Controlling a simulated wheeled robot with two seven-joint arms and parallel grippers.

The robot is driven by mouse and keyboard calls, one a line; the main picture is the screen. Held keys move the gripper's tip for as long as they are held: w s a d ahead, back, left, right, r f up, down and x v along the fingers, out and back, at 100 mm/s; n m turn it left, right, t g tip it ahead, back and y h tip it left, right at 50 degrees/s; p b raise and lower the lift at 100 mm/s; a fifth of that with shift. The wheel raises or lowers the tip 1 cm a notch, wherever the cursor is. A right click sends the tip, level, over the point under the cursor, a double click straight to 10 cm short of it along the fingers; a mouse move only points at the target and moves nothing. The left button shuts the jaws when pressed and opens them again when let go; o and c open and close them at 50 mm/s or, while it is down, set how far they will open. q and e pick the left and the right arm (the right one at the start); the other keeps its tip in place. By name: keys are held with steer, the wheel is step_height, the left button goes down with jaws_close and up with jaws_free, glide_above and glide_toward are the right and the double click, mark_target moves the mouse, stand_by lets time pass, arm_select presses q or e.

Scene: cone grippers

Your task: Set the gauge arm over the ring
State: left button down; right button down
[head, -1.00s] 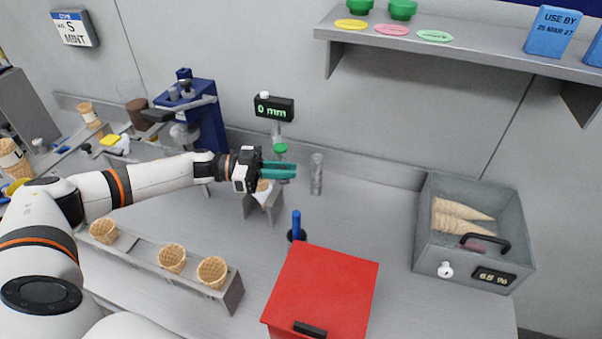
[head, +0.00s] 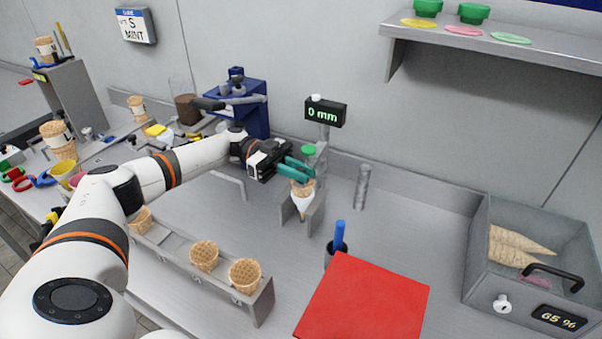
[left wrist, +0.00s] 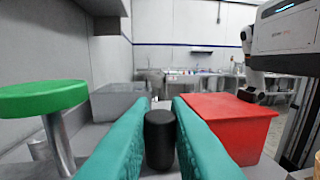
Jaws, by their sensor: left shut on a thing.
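A gauge with a black "0 mm" display (head: 325,112) stands on a grey post at the back of the counter. A green disc (head: 308,150) sits below the display; a green disc on a metal post (left wrist: 43,98) is large at left in the left wrist view. A cone in a white sleeve (head: 303,202) stands upright in a grey stand. My left gripper (head: 298,170), with teal fingers, is just above the cone's top. The gauge arm and ring cannot be told apart clearly. My right gripper is not in view.
A red box (head: 365,300) and a blue-handled tool in a dark cup (head: 338,240) stand in front. A rack (head: 262,300) holds waffle cones at the lower left. A metal cylinder (head: 362,186) is right of the gauge. A grey bin (head: 478,265) with cones stands far right.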

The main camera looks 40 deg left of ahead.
arm_select(q)
steer(key=c, duration=1.4)
jaws_free()
steer(key=shift+c, duration=0.2)
